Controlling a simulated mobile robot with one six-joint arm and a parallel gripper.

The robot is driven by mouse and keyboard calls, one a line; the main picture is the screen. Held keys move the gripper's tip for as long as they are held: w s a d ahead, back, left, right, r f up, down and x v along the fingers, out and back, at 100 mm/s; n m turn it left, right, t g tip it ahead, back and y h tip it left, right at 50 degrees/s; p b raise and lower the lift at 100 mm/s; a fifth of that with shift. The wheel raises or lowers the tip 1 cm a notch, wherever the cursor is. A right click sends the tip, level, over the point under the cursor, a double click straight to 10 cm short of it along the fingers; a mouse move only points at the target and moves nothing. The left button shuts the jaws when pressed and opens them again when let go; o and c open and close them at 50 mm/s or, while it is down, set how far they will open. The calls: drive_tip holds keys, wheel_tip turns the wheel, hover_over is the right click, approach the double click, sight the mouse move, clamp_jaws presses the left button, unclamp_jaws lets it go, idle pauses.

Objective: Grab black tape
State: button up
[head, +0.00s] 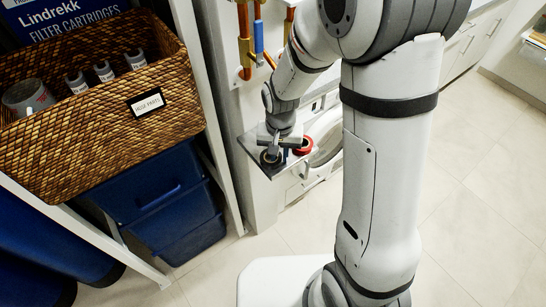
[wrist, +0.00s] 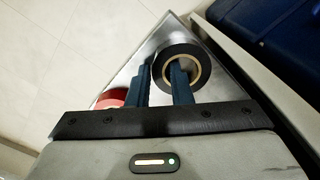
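The black tape (wrist: 201,68) is a roll with a pale core, at the corner of a grey metal shelf (wrist: 130,79) in the wrist view. My gripper (wrist: 163,66) points at its near-left side. One blue finger overlaps the roll's hole; the other is just left of its outer edge. A gap shows between the fingers, with part of the roll's wall seen at their tips. Whether they press on it I cannot tell. In the head view my gripper (head: 280,154) is low over the shelf (head: 262,170), partly hiding the black tape (head: 266,160).
A red tape (wrist: 112,97) lies left of my fingers; it also shows in the head view (head: 303,147). A wicker basket (head: 60,165) and blue bins (head: 150,190) stand left of the shelf. Pipes (head: 244,40) rise behind it. Floor at right is clear.

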clamp_jaws()
drive_tip(key=shift+r, duration=0.15)
